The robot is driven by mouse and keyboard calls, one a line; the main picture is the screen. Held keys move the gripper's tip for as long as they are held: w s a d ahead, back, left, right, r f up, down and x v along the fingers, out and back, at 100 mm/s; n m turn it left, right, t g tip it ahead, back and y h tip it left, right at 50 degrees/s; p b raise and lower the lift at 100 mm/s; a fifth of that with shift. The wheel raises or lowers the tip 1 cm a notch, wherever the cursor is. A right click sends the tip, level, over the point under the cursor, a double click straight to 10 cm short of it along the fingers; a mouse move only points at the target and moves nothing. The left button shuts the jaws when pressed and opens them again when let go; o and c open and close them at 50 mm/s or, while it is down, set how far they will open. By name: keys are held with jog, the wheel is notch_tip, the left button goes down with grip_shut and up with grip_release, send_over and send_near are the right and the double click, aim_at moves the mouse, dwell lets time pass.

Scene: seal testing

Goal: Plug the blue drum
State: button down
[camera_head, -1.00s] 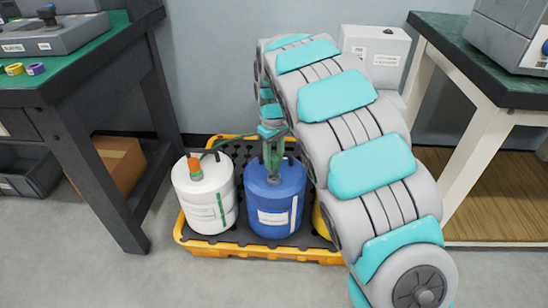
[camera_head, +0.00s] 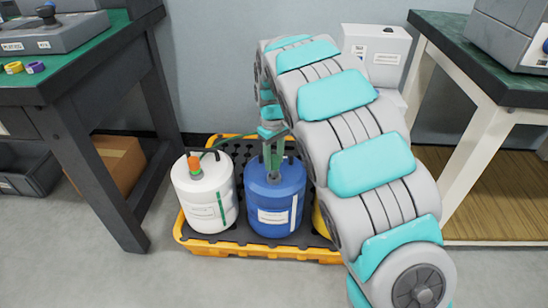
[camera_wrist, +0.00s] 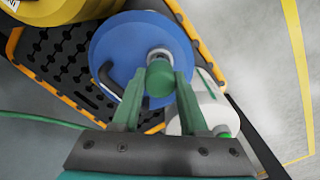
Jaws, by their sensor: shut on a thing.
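The blue drum (camera_head: 274,203) stands upright on the black grid of the yellow-edged tray, with a white label on its front. My gripper (camera_head: 272,170) points down over its top. In the wrist view, my gripper's green fingers (camera_wrist: 158,88) are shut on a green plug (camera_wrist: 160,76). The plug is over or at the pale round neck (camera_wrist: 158,54) of the blue drum (camera_wrist: 125,50). I cannot tell whether the plug is seated in it.
A white drum (camera_head: 205,200) with an orange top piece stands close left of the blue one. A yellow drum (camera_head: 320,221) is mostly hidden by my arm. The tray rim (camera_head: 240,250) surrounds them. A dark table leg (camera_head: 95,185) is left; a bench (camera_head: 450,60) is right.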

jog(key=shift+f+b, duration=0.3)
jog(key=shift+f, duration=0.75)
jog(key=shift+c, duration=1.8)
grip_release()
notch_tip(320, 180, up, 8)
jog(key=shift+f, duration=0.1)
